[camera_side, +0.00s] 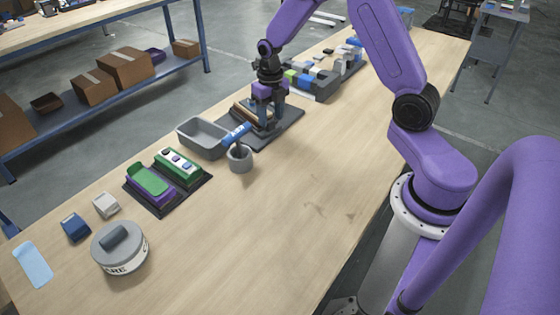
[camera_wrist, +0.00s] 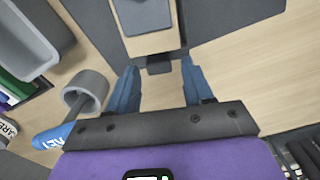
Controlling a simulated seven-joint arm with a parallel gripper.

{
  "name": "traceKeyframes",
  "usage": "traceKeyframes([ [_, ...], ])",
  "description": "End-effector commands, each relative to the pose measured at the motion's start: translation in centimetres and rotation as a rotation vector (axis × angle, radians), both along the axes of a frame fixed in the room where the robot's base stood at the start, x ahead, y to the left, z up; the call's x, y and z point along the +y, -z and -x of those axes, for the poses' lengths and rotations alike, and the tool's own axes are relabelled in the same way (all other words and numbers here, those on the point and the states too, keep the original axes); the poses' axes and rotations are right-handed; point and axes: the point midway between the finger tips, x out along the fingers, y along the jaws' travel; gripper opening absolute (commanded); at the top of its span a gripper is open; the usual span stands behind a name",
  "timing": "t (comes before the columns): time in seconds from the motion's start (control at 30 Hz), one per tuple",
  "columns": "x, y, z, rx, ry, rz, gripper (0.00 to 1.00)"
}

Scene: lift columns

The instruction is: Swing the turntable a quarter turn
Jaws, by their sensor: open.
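A round drum with a white lettered side and a grey top bearing a raised bar (camera_side: 120,248) looks like the turntable. It stands at the front left of the table in the side view, well away from my gripper. My gripper (camera_side: 268,122) is low over a dark grey base plate (camera_side: 288,121) farther back. In the wrist view its two fingers (camera_wrist: 160,88) are apart with nothing between the tips. A wooden block with a grey top (camera_wrist: 148,18) and a dark tab (camera_wrist: 159,64) lies just ahead of the fingers; I cannot tell whether they touch.
A grey cup (camera_side: 240,158) with a blue-handled tool and a grey tray (camera_side: 203,138) stand close to my gripper. Green and purple blocks (camera_side: 178,168) sit on black mats. Several coloured blocks (camera_side: 320,75) lie behind. The right side of the table is clear.

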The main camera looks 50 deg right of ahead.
Motion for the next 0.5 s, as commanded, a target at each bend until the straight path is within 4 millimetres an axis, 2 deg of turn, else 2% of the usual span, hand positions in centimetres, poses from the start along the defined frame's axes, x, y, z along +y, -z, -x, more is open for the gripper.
traceKeyframes([
  [0.5,0.0,-4.2,-0.2,-0.006,-0.001,0.001,0.51],
])
